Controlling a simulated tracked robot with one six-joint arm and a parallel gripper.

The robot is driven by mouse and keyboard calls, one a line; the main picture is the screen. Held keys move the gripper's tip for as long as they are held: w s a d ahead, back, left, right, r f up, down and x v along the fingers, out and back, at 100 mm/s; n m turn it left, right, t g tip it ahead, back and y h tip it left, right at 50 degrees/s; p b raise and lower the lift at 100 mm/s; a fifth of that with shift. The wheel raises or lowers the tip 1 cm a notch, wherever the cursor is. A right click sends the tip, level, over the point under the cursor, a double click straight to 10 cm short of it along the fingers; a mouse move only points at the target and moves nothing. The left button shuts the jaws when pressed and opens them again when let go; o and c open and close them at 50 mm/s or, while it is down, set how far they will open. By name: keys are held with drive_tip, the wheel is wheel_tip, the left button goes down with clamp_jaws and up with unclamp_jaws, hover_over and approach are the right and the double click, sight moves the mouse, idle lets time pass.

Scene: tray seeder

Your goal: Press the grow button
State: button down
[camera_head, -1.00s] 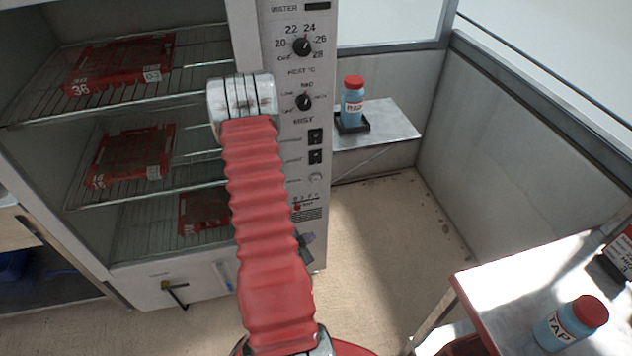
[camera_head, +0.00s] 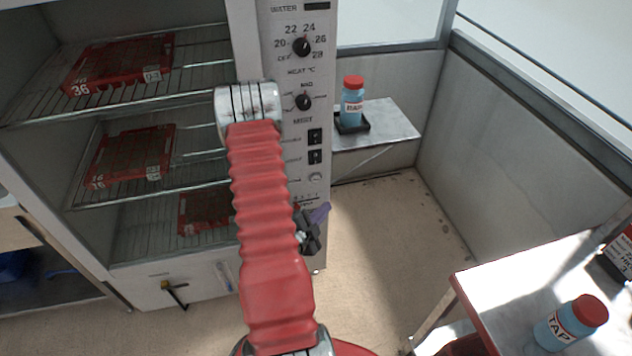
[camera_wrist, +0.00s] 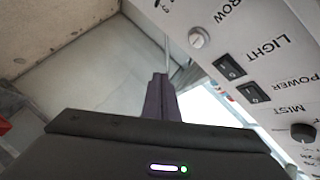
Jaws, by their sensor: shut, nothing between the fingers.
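The grow button is a small round pale knob (camera_wrist: 198,38) on the white control panel, beside a cropped label reading "ROW". In the head view the round button (camera_head: 316,178) sits below two black switches. My gripper (camera_wrist: 160,80) is shut and empty, its dark fingers together. In the wrist view the fingertips are left of and below the button, apart from it in the picture; the depth gap is unclear. In the head view my gripper (camera_head: 322,211) shows beside the panel's lower right edge, below the button, partly hidden by my red arm.
The open cabinet holds red trays (camera_head: 128,158) on wire racks (camera_head: 200,183). A blue bottle (camera_head: 352,106) stands on a metal shelf (camera_head: 395,125) to the right. Another bottle (camera_head: 562,328) stands on a table (camera_head: 500,285) at front right. Floor between is clear.

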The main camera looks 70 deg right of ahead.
drive_tip(key=w+d, duration=0.4)
drive_tip(key=d, duration=0.3)
drive_tip(key=shift+w+d, duration=0.2)
drive_tip(key=shift+w, duration=0.05)
drive_tip(key=shift+d, duration=0.1)
idle(2.0)
drive_tip(key=shift+w+d, duration=0.25)
drive_tip(key=shift+w, duration=0.05)
drive_tip(key=shift+w+d, duration=0.25)
drive_tip(key=shift+d, duration=0.2)
idle(1.4)
drive_tip(key=shift+s+a, duration=0.1)
drive_tip(key=shift+a, duration=0.05)
drive_tip(key=shift+s+a, duration=0.35)
drive_tip(key=shift+a, duration=0.3)
drive_tip(key=s+a, duration=0.1)
drive_tip(key=a, duration=0.2)
drive_tip(key=s+a, duration=0.1)
drive_tip(key=shift+s+a, duration=0.15)
drive_tip(key=shift+s, duration=0.15)
idle(0.3)
